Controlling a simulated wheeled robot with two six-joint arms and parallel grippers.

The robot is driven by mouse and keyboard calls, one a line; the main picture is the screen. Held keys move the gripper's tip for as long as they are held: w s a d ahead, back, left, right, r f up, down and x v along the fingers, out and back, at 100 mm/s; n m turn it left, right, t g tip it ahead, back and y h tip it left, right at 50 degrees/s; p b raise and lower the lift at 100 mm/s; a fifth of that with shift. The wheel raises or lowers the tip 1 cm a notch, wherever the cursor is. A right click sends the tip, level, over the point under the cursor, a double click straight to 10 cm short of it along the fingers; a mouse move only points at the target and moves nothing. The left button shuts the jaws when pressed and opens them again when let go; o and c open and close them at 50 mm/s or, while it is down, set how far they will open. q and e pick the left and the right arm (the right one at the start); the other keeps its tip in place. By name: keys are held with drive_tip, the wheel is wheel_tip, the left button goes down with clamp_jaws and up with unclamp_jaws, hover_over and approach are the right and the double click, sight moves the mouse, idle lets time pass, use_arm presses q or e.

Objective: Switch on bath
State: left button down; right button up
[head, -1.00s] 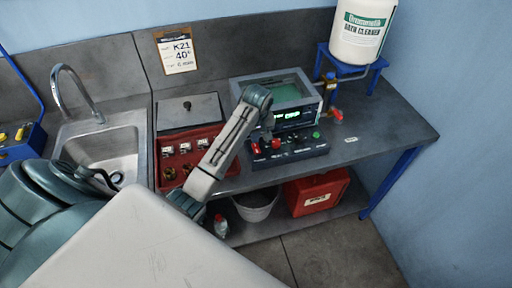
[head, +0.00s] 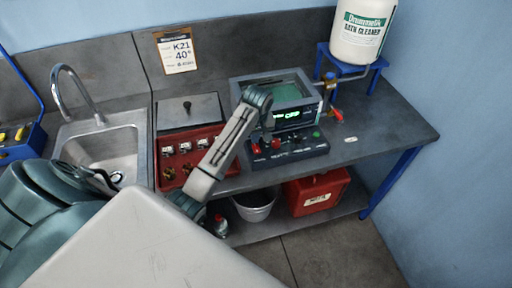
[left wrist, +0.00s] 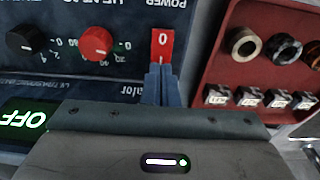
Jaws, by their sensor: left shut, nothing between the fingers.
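The bath (head: 238,88) stands on the bench, a grey box with greenish liquid inside and a dark control panel (head: 290,152) at its front. Its green display (head: 291,115) is lit; in the left wrist view the display (left wrist: 22,120) reads OFF. The red power switch (left wrist: 162,44), marked 0 and I, sits on the panel beside a red knob (left wrist: 97,43) and a black knob (left wrist: 24,40). My left gripper (left wrist: 159,80) is shut and empty, its tips at the I end of the switch. I cannot tell whether they touch it. My right gripper is not in view.
A red electrode box (head: 166,155) with several connectors stands left of the bath, and a sink (head: 103,150) further left. A cleaner drum (head: 360,35) on a blue stand and a red-handled tap (head: 337,115) are at right. The right bench end is mostly clear.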

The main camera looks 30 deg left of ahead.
use_arm(q)
drive_tip(key=shift+f, duration=0.7)
idle(0.3)
drive_tip(key=shift+r+p, duration=0.35)
drive_tip(key=shift+r, duration=3.15)
